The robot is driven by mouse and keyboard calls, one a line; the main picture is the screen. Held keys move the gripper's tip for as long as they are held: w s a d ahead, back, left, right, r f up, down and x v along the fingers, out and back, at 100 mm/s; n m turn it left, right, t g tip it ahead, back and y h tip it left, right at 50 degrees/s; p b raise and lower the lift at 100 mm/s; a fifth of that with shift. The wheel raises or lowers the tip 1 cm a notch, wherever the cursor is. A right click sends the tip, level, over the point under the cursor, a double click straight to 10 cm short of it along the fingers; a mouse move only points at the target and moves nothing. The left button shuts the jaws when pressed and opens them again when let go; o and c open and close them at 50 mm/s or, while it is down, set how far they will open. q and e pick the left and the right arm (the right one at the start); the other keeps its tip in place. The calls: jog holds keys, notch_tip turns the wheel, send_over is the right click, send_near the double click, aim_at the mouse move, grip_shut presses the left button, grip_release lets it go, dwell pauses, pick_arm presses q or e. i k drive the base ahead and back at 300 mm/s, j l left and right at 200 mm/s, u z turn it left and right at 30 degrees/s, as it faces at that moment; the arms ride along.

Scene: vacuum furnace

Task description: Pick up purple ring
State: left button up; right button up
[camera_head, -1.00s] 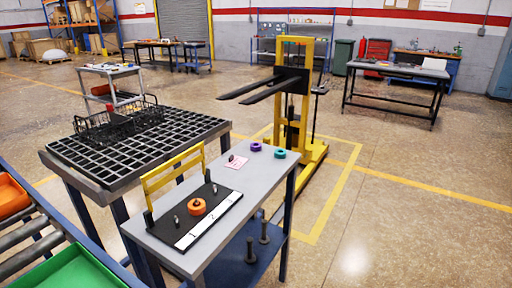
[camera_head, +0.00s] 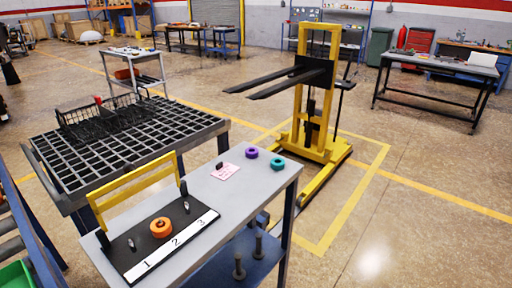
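The purple ring (camera_head: 251,153) lies flat near the far right end of the grey table (camera_head: 236,201). A teal ring (camera_head: 277,163) lies just to its right, with a small gap between them. An orange ring (camera_head: 161,227) is on the black board (camera_head: 131,252), around the middle position above the strip marked 1, 2, 3. Short pegs stand to either side of it. Neither of my grippers can be made out in the view.
A pink note (camera_head: 225,171) with a small dark item lies left of the purple ring. A yellow frame (camera_head: 132,190) stands behind the board. A black grid table (camera_head: 136,139) with a wire basket and a yellow lift truck (camera_head: 318,95) stand beyond. A dark shape, cut off, shows at the left edge.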

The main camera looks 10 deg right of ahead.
aim_at(252, 153)
jog(key=i+l+u, duration=0.1)
jog(key=l, duration=0.4)
jog(key=i+l+u, duration=0.1)
jog(key=i+l, duration=0.15)
jog(key=l, duration=0.3)
jog(key=i+l+u, duration=0.15)
jog(key=l, duration=0.4)
jog(key=i+l+u, duration=0.1)
jog(key=l, duration=0.45)
jog(key=i+l+u, duration=0.1)
jog(key=l, duration=0.5)
jog(key=i+l+u, duration=0.1)
jog(key=l, duration=0.45)
